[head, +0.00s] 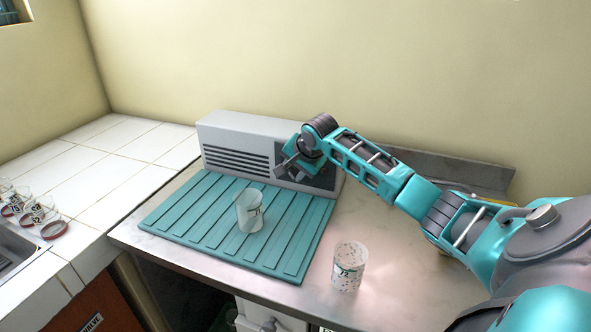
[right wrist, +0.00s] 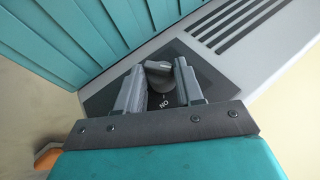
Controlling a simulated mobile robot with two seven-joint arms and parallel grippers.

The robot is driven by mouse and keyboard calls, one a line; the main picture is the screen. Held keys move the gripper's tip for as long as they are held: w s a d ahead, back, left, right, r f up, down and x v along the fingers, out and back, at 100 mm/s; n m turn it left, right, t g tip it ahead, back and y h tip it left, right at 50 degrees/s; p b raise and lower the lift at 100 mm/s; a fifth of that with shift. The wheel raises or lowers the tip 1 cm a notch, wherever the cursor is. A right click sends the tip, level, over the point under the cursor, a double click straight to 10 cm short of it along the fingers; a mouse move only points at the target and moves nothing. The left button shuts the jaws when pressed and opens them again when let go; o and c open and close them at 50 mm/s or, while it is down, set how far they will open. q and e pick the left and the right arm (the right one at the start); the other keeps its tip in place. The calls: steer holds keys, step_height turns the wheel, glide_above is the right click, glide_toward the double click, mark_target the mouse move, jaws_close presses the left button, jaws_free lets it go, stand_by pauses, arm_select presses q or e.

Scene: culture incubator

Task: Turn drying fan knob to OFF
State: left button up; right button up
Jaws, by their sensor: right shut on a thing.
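The drying fan (head: 225,129) is a light grey box with dark vent slots, standing at the back of the metal counter. Its knob (right wrist: 158,70) is dark grey and sits on a dark panel (right wrist: 205,77). An "ON" label shows upside down beside the knob in the right wrist view. My right gripper (head: 287,166) is at the right end of the fan's front. In the right wrist view its two fingers (right wrist: 159,78) stand on either side of the knob, shut on it. The knob is hidden by the gripper in the head view. My left gripper is not in view.
A teal ribbed mat (head: 185,214) lies in front of the fan, with a clear beaker (head: 249,211) on it. A speckled beaker (head: 348,268) stands on the counter at the right. Several small cups and a sink edge are at the far left.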

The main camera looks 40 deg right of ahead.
steer(key=shift+w+r, duration=0.1)
steer(key=shift+r, duration=0.1)
stand_by(0.3)
steer(key=o, duration=1)
steer(key=shift+f, duration=0.15)
steer(key=v, duration=1.3)
steer(key=shift+w+a, duration=0.1)
